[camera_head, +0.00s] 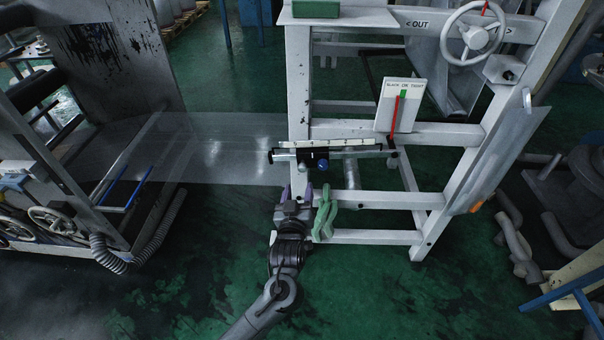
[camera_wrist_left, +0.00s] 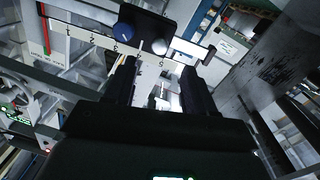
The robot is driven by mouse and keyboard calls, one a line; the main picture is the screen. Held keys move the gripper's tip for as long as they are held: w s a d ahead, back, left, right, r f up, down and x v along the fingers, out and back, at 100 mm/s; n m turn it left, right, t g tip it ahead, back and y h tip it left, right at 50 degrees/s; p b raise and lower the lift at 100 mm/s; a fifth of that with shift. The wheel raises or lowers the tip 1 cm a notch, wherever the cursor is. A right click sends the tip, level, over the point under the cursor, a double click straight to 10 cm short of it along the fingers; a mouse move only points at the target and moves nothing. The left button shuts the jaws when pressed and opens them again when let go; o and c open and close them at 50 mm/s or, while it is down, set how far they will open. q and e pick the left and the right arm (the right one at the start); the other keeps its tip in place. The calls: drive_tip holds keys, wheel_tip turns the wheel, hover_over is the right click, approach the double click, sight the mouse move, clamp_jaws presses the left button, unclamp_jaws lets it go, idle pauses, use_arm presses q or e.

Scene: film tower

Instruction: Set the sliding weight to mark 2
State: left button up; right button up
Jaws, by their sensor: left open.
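The sliding weight (camera_head: 318,160) is a dark block with a blue knob, sitting on a horizontal beam with a pale marked scale (camera_head: 350,150). In the left wrist view the weight (camera_wrist_left: 150,30) and its blue knob (camera_wrist_left: 125,33) are at the top, on the numbered scale strip (camera_wrist_left: 80,36). A white pointer line on the weight lies between the marks 3 and 5; the mark beneath it is hard to read. My left gripper (camera_head: 297,191) is open and empty, below and in front of the weight, apart from it. Its fingers (camera_wrist_left: 158,88) point toward the weight. My right gripper is not seen.
A gauge panel (camera_head: 404,95) reading SLACK, OK, TIGHT has a red needle and stands behind the beam. Green gloves (camera_head: 325,213) hang on the white frame (camera_head: 375,236) right beside my left gripper. A clear film web (camera_head: 215,145) spans to the left. A handwheel (camera_head: 474,33) is at upper right.

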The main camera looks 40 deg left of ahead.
sight(302, 170)
use_arm(q)
drive_tip(key=b+x, duration=0.2)
drive_tip(key=x, duration=0.6)
drive_tip(key=shift+w+a+b, duration=0.15)
drive_tip(key=shift+w+b, duration=0.15)
drive_tip(key=shift+b, duration=0.1)
drive_tip(key=shift+w+a+r, duration=0.1)
drive_tip(key=shift+w+a, duration=0.2)
drive_tip(key=shift+w, duration=0.2)
clamp_jaws()
